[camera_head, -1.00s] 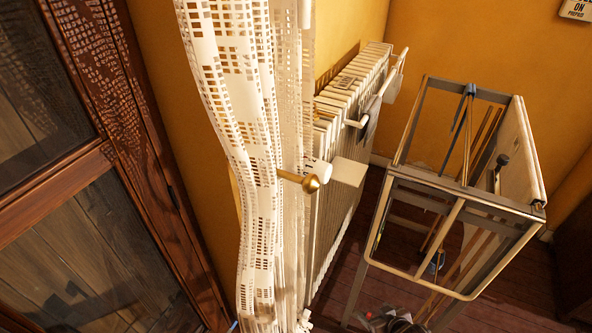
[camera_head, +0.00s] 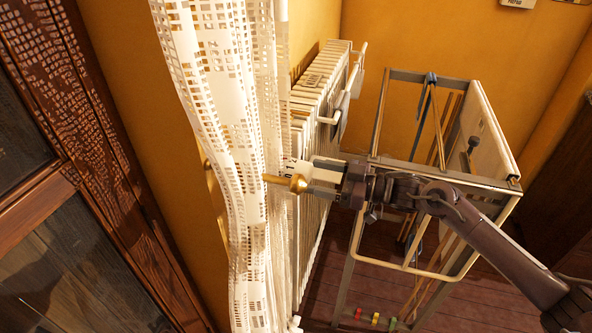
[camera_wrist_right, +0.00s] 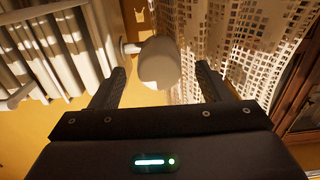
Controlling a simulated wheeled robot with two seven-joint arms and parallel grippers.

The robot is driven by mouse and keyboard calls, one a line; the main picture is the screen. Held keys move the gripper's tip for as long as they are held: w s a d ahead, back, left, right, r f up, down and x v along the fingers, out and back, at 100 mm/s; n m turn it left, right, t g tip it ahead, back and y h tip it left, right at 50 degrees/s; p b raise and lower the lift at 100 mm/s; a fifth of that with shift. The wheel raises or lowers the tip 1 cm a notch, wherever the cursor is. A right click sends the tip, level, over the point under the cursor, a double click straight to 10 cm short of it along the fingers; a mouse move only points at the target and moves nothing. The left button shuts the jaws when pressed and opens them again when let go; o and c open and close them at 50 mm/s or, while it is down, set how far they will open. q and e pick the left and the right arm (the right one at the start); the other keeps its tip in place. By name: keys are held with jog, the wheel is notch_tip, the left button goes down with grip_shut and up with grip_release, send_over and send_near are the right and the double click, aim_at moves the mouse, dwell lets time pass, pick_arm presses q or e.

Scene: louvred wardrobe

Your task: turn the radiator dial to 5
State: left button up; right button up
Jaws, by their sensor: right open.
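The radiator dial (camera_head: 293,166) is a white cylinder at the near end of the white radiator (camera_head: 318,90), beside the curtain. A dark mark shows on its side, but I cannot read the setting. In the right wrist view the dial (camera_wrist_right: 160,62) shows end-on as a plain pale disc. My right gripper (camera_head: 313,176) is open, its fingers on either side of the dial's end; the wrist view shows the dial between the fingertips (camera_wrist_right: 160,72). I cannot tell whether a finger touches it. My left gripper is not in view.
A white perforated curtain (camera_head: 238,120) hangs close left of the dial. A brass knob (camera_head: 298,184) on a rod sticks out in front of the lower finger. A metal-framed stand (camera_head: 480,130) is behind my right arm. A dark wooden wardrobe (camera_head: 90,130) fills the left.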

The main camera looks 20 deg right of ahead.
aim_at(296, 172)
jog(key=p+x, duration=0.1)
jog(key=x, duration=0.3)
jog(key=shift+w+a+r, duration=0.1)
jog(key=shift+w+r, duration=0.05)
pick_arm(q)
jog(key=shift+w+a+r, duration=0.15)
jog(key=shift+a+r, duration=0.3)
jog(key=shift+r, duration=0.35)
pick_arm(e)
jog(key=shift+w+a, duration=0.4)
jog(key=shift+a, duration=0.2)
